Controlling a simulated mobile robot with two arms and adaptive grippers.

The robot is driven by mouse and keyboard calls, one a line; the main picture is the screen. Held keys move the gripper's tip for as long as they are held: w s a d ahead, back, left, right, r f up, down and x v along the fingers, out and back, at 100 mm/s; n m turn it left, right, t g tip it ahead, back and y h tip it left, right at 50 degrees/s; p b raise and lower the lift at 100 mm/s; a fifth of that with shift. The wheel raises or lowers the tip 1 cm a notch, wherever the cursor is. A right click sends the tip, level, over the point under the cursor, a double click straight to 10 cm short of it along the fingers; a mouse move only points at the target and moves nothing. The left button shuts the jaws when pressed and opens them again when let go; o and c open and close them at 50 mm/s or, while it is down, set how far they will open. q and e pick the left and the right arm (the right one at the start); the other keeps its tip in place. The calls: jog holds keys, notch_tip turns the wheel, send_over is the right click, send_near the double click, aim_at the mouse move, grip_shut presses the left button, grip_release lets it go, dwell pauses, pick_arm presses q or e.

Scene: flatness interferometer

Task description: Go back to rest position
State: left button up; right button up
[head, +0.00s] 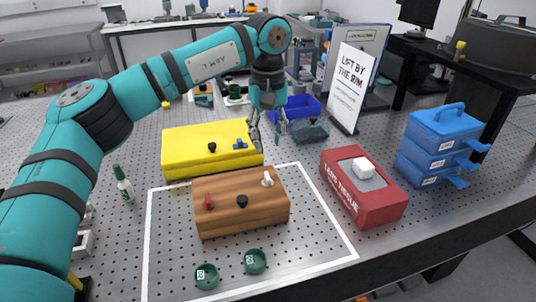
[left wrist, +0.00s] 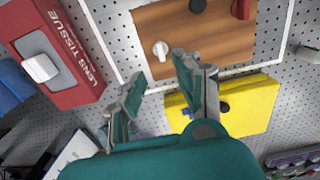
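My left gripper (head: 267,147) is open and empty. It hangs fingers down above the table, by the right end of the yellow box (head: 182,148) and behind the wooden block (head: 240,216). In the left wrist view, its two fingers (left wrist: 159,68) are spread with nothing between them. The wooden block (left wrist: 205,45) and the yellow box (left wrist: 252,112) lie beyond the fingers there. The block carries a red, a black and a white knob. My left arm reaches in from the left over the table. My right gripper is in neither view.
The red lens tissue box (head: 378,211) and blue drawers (head: 438,150) stand at right. A sign (head: 348,85) and blue bin (head: 300,107) stand behind. A green bottle (head: 123,186) stands near my arm.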

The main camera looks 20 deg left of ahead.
pick_arm(q)
jog(key=shift+r, duration=0.75)
